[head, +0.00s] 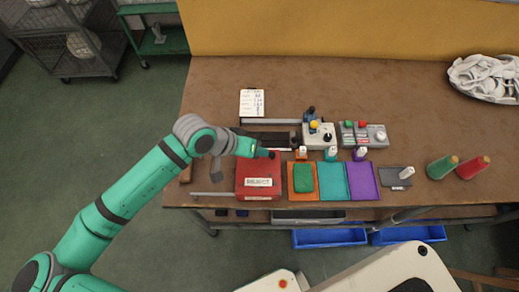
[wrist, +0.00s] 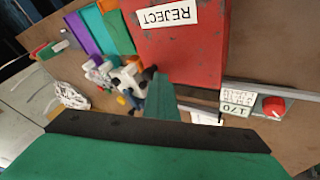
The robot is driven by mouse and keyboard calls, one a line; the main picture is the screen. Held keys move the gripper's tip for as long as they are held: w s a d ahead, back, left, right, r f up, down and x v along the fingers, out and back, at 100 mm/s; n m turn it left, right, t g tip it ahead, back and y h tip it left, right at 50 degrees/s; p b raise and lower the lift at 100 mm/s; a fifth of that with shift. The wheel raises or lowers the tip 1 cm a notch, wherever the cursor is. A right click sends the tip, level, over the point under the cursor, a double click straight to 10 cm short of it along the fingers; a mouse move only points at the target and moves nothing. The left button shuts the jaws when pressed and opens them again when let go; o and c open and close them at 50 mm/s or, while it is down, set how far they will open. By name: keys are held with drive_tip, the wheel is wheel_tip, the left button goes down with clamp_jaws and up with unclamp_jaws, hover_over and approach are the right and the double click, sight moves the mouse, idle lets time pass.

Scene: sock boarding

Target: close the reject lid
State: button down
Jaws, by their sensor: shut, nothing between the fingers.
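The red reject box (head: 257,168) stands near the front edge of the table, with a white label on it. Its red lid surface (wrist: 185,55) fills the upper middle of the wrist view, with the REJECT label in view. No opening into the box shows; the lid looks flat and down, though its exact angle is hard to tell. My gripper (head: 271,154) is at the box's back right corner in the head view. In the wrist view its shut, empty fingers (wrist: 160,90) are close to the red edge; I cannot tell whether they touch it.
Orange (head: 302,196), teal (head: 333,182) and purple (head: 363,181) mats lie to the right, a green folded piece on the orange one. Behind are a joystick box (head: 318,137) and a button panel (head: 362,135).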

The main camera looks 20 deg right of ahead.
drive_tip(key=a, duration=0.1)
drive_tip(key=w+a, duration=0.2)
drive_tip(key=shift+w+a+r, duration=0.25)
drive_tip(key=shift+a+r, duration=0.1)
drive_tip(key=v, duration=0.9)
drive_tip(key=shift+s, duration=0.2)
drive_tip(key=shift+s, duration=0.1)
